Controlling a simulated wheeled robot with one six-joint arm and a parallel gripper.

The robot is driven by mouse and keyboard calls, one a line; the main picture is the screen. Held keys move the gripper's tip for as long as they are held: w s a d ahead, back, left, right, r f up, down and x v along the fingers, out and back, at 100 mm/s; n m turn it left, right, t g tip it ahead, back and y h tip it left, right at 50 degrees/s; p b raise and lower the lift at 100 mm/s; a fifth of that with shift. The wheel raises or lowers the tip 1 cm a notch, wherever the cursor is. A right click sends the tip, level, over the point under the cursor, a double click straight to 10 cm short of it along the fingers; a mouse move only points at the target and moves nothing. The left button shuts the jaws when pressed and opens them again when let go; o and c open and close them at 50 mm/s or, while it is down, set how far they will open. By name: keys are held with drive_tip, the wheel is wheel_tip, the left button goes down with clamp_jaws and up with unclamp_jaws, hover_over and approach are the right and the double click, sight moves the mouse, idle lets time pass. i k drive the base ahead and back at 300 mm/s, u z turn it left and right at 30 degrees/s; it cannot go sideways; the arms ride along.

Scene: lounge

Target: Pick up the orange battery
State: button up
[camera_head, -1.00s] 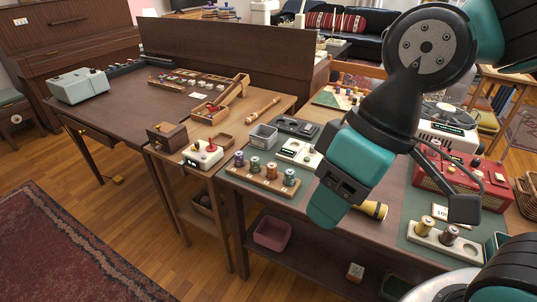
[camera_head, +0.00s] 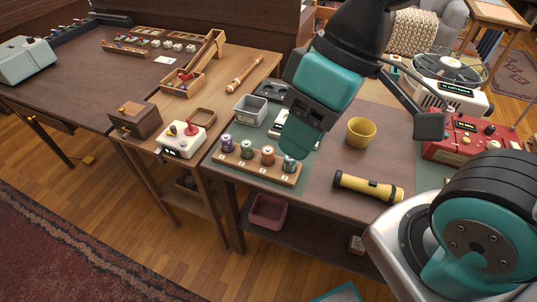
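The orange battery (camera_head: 267,156) stands upright in a wooden rack (camera_head: 255,172) near the front edge of the workbench. It is third from the left, between a green battery (camera_head: 248,149) and a teal-green one (camera_head: 290,164); a purple battery (camera_head: 227,143) stands at the left end. My gripper (camera_head: 294,140) points down in front of the camera. Its teal tip is just above or behind the right end of the rack in the picture, right of the orange battery and apart from it. The gap between its fingers is hidden, so its opening cannot be seen.
A grey tray (camera_head: 250,111) sits behind the rack. A yellow flashlight (camera_head: 367,188) lies to the right, with a yellow cup (camera_head: 361,132) behind it. A joystick box (camera_head: 181,140) stands left on the adjoining table. The bench between rack and flashlight is clear.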

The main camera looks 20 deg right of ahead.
sight(267, 152)
drive_tip(key=k, duration=0.5)
drive_tip(key=u, duration=1.3)
drive_tip(key=i, duration=0.55)
drive_tip(key=z, duration=0.55)
